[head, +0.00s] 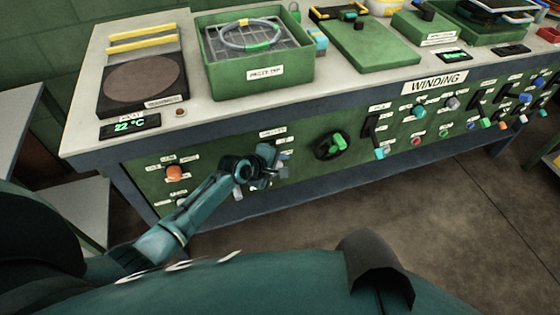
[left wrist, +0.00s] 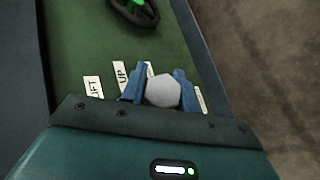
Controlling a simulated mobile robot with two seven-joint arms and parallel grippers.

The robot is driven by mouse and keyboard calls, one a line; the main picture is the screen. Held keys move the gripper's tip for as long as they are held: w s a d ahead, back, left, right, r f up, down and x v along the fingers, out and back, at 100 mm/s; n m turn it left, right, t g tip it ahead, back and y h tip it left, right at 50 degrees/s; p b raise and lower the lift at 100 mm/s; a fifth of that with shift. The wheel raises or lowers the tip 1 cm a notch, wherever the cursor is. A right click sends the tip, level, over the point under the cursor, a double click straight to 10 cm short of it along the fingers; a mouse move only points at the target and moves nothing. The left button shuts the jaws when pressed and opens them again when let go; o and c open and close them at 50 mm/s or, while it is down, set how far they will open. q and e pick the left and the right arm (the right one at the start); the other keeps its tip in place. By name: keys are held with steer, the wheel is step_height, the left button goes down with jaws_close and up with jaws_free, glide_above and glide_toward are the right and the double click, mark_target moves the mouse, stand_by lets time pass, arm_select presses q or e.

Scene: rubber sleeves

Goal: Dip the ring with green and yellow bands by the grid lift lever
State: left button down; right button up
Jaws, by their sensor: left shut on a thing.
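The ring (head: 250,36), grey with green and yellow bands, lies on a wire grid (head: 285,57) in the green tank (head: 222,82) on the bench. My left gripper (head: 266,166) is at the bench's green front panel, below the tank. In the left wrist view its blue fingers (left wrist: 160,88) are shut on a pale grey faceted knob (left wrist: 162,92), the end of the grid lift lever. Labels reading "UP" (left wrist: 122,77) and "LIFT" (left wrist: 94,88) are beside it. The rest of the lever is mostly hidden. My right gripper is not in view.
A hot plate (head: 143,82) with yellow bars stands left of the tank, with a 22 °C display (head: 130,126) in front. A black handwheel with a green grip (head: 332,146) and an orange knob (head: 174,172) flank the lever. The floor (head: 420,210) before the bench is clear.

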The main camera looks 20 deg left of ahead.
arm_select(q)
steer(key=shift+r, duration=0.1)
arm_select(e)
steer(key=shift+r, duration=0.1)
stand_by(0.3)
arm_select(q)
steer(key=c, duration=1.1)
jaws_free()
steer(key=shift+o, duration=0.2)
steer(key=shift+s+a+r+p, duration=0.15)
steer(key=shift+s+r+p, duration=0.1)
steer(key=shift+p, duration=0.05)
steer(key=p+v, duration=0.3)
steer(key=v, duration=0.9)
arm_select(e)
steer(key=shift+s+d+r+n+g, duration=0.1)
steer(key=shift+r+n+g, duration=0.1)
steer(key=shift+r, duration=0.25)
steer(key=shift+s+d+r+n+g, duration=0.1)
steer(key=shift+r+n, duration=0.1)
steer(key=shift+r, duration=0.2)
arm_select(q)
steer(key=shift+a+r, duration=0.1)
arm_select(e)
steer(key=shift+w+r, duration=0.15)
